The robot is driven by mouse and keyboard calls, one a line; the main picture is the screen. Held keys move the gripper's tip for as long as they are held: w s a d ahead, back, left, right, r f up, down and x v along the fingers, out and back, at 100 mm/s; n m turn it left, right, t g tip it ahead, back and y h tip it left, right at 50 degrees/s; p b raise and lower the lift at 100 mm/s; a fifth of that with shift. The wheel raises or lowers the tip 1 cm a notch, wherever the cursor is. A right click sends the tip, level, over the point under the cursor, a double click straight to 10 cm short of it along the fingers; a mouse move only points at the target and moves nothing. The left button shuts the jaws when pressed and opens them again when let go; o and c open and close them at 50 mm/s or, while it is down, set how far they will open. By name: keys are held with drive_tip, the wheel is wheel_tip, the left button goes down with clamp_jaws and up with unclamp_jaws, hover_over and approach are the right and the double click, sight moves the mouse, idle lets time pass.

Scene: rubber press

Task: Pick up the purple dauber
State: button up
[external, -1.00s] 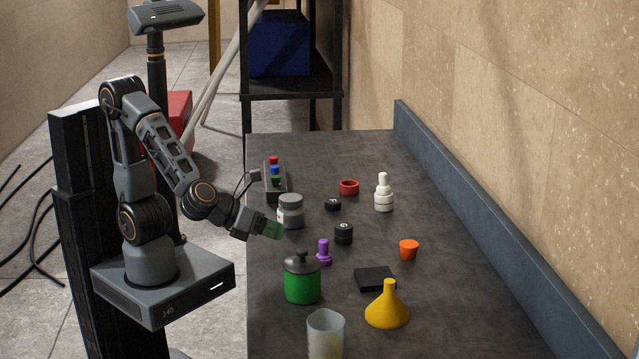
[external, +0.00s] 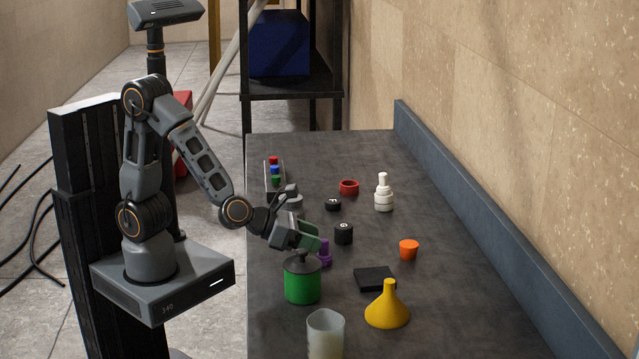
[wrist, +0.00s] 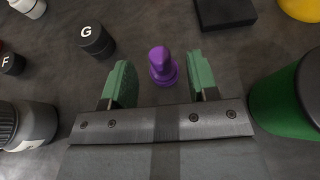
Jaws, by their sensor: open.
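The purple dauber (external: 325,253) stands upright on the dark bench, just behind the green jar (external: 303,284) in the external view and partly hidden by my gripper. In the wrist view the dauber (wrist: 161,66) sits between and slightly beyond the two green fingertips. My gripper (external: 309,239) is open and empty, low over the bench beside the dauber. Its fingers (wrist: 161,82) are spread to either side of the dauber in the wrist view, with a gap on each side.
The green jar (wrist: 287,98) is close to the right finger. A grey jar (wrist: 27,124) is at left. A black cylinder marked G (wrist: 97,42) and a black block (wrist: 224,12) lie beyond. A yellow funnel (external: 388,306) and translucent cup (external: 326,334) stand nearer the front.

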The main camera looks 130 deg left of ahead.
sight(324, 252)
drive_tip(key=shift+x, duration=2.65)
drive_tip(key=shift+c, duration=0.3)
drive_tip(key=c, duration=0.9)
clamp_jaws()
